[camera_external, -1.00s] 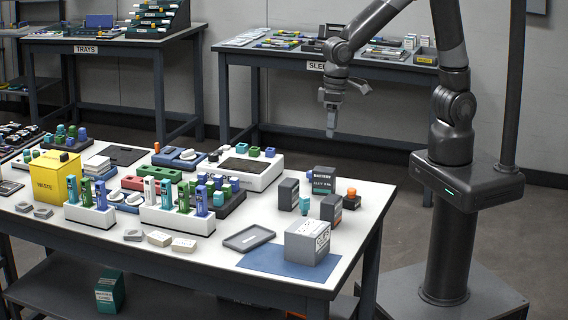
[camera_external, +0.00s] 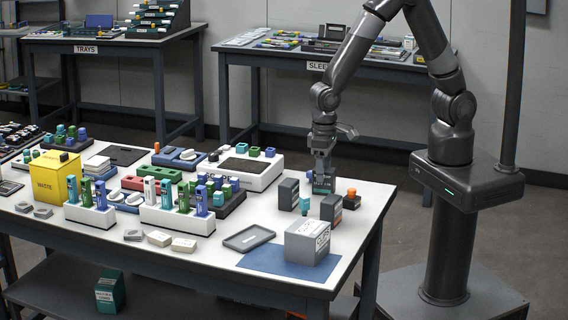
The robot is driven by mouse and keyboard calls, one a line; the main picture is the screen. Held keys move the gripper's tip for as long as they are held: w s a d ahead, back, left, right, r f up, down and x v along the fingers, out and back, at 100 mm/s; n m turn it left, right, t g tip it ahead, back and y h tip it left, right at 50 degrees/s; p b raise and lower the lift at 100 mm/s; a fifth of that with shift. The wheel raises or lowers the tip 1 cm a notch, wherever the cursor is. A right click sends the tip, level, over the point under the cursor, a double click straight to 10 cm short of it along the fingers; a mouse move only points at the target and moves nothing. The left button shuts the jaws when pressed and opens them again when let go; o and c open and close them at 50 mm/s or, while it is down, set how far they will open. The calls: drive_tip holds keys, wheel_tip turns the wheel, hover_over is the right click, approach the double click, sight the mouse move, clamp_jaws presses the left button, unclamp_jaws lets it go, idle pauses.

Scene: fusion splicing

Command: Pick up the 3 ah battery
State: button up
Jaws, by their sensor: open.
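A dark block-shaped battery (camera_external: 322,188) with a lighter label stands upright near the back right of the white table. Two similar dark blocks stand close to it: one to its left (camera_external: 288,195) and one just in front and to the right (camera_external: 331,209). The labels are too small to tell for sure which is the 3 ah one. My gripper (camera_external: 322,178) points down at the back battery, open, its fingers at the battery's upper part and hiding much of it. I cannot tell whether the fingers touch it.
An orange-topped item (camera_external: 351,198) stands close on the right, and a small teal item (camera_external: 305,204) in front. A grey box (camera_external: 307,242) sits on a blue mat (camera_external: 262,260), with a grey tray (camera_external: 248,238) beside it. The table's right edge is near.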

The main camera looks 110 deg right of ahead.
sight(328, 186)
wheel_tip(328, 186, down, 3)
drive_tip(key=shift+a+f, duration=0.1)
drive_tip(key=shift+f, duration=0.05)
drive_tip(key=c, duration=1.2)
drive_tip(key=shift+c, duration=0.2)
